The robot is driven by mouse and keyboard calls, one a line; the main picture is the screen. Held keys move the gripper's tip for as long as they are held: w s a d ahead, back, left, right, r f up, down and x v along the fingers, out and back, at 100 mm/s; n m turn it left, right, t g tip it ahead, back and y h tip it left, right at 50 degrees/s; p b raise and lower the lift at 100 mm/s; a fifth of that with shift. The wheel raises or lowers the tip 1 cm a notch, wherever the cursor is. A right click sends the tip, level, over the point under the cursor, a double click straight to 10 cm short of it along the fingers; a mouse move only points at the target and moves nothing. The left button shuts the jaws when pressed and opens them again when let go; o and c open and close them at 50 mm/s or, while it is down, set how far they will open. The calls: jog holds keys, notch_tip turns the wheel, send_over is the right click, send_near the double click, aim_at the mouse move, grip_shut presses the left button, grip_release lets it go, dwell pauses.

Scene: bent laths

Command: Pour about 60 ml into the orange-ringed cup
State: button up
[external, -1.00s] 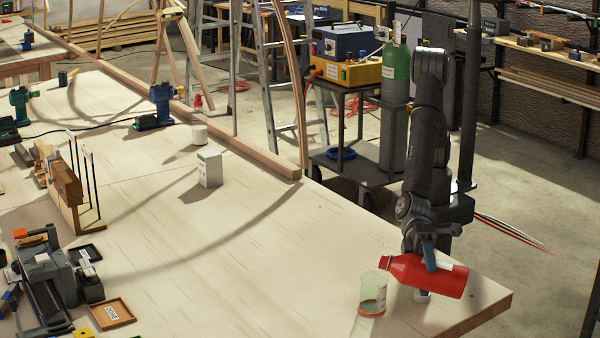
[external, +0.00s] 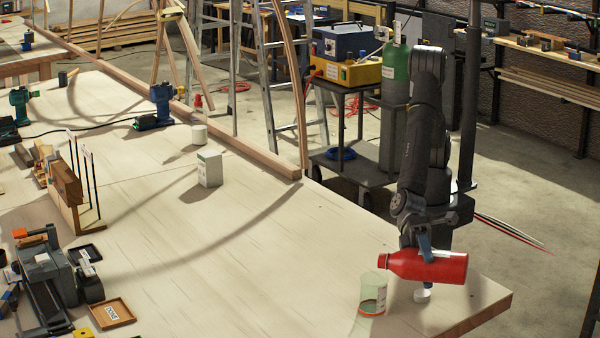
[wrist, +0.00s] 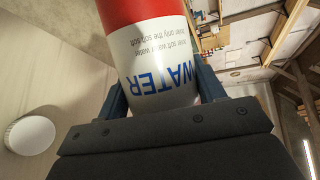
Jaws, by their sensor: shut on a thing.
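My gripper (external: 425,250) is shut on a red bottle (external: 440,267), near the right corner of the workbench. The bottle lies close to level in the air, its mouth pointing left. In the wrist view the bottle (wrist: 160,70) sits between my fingers, with a white label reading WATER. A clear cup (external: 373,292) with an orange ring low on it stands on the bench, just left of and below the bottle's mouth. Some liquid seems to show low in the cup, but I cannot tell how much. No stream shows between mouth and cup.
A small white round object (external: 422,295) is on the bench under the bottle; it may be a cap. A white box (external: 210,168) and a white cylinder (external: 199,133) stand farther back. A wooden tray (external: 112,312) and tools are at left. The middle is clear.

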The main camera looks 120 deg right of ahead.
aim_at(435, 280)
jog(key=shift+r, duration=0.3)
jog(key=shift+s+a+r+m, duration=0.1)
jog(key=shift+s+a+m, duration=0.2)
jog(key=shift+a, duration=0.05)
jog(key=shift+s, duration=0.1)
dwell(0.5)
jog(key=shift+r+y+p, duration=0.3)
jog(key=shift+y+p, duration=0.1)
jog(key=shift+p, duration=0.2)
dwell(1.3)
jog(key=shift+a+f, duration=0.1)
jog(key=shift+f, duration=0.25)
jog(key=f+n, duration=0.1)
jog(key=f+n+h, duration=0.1)
jog(key=f+h, duration=0.1)
jog(key=shift+s+a+f+n, duration=0.2)
jog(key=shift+s+a+n, duration=0.05)
jog(key=shift+n, duration=0.15)
jog(key=shift+s+f+h, duration=0.1)
jog(key=shift+f+h, duration=0.2)
jog(key=shift+f, duration=0.1)
jog(key=shift+a+n+t, duration=0.1)
jog(key=shift+n+t, duration=0.2)
dwell(0.9)
